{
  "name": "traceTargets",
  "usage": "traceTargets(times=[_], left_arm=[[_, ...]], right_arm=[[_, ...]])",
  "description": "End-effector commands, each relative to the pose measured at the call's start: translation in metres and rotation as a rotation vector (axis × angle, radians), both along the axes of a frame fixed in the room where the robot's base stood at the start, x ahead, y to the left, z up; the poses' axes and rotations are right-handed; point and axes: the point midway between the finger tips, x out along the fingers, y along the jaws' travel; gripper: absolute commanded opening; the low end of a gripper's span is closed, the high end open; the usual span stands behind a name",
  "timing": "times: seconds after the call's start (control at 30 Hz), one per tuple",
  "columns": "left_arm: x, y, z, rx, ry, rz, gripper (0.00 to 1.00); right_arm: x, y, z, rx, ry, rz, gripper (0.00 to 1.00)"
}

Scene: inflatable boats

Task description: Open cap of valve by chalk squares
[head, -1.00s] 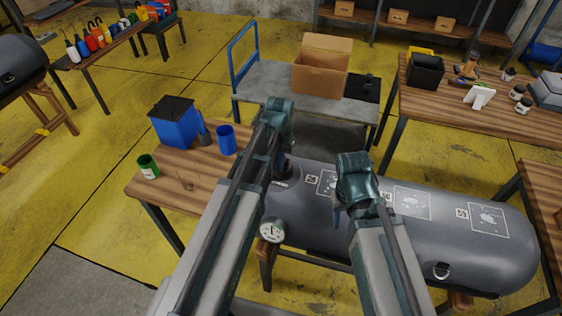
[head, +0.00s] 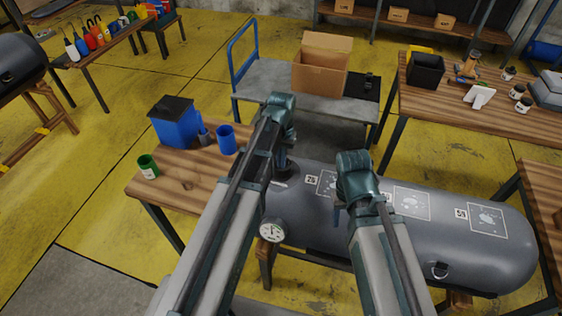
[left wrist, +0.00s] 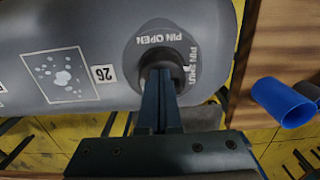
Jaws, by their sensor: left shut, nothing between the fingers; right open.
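The grey inflatable tube (head: 400,240) lies across the front right and bears several chalk squares, one of them (head: 411,203) near its middle. In the left wrist view, a chalk square (left wrist: 60,76) lies by a label reading 26. Beside it is the valve (left wrist: 190,52), a dark round piece with a ring lettered PIN OPEN and PIN SHUT. My left gripper (left wrist: 158,75) is shut and empty, its fingertips at the valve's centre and hiding part of it. I cannot tell whether they touch. My right gripper (head: 338,207) is open above the tube's middle.
A pressure gauge (head: 271,231) sits at the tube's left end. A wooden table (head: 180,190) at left holds a blue bin (head: 174,125), a blue cup (head: 226,140) and a green cup (head: 148,167). A cart (head: 270,85) with an open cardboard box (head: 319,72) stands behind.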

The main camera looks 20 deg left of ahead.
Motion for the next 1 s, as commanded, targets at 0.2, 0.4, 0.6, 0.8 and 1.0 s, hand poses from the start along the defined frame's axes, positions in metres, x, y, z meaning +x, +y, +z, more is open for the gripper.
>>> traceTargets(times=[0.2,0.4,0.6,0.8,1.0], left_arm=[[0.024,0.000,0.006,0.000,-0.035,0.000,0.00],[0.025,0.000,0.006,0.001,-0.035,0.000,0.00],[0.030,0.000,0.010,0.002,-0.035,0.001,0.00],[0.037,0.000,0.015,0.002,-0.035,0.001,0.00],[0.037,0.000,0.014,0.002,-0.035,0.001,0.00]], right_arm=[[0.000,0.000,0.006,0.000,0.000,0.000,0.50],[0.000,0.000,0.006,0.000,0.000,0.000,0.50],[0.000,0.000,0.010,0.000,0.000,0.000,0.50],[0.000,0.000,0.014,0.000,0.000,0.000,0.50],[0.000,0.000,0.014,0.000,0.000,0.000,0.50]])
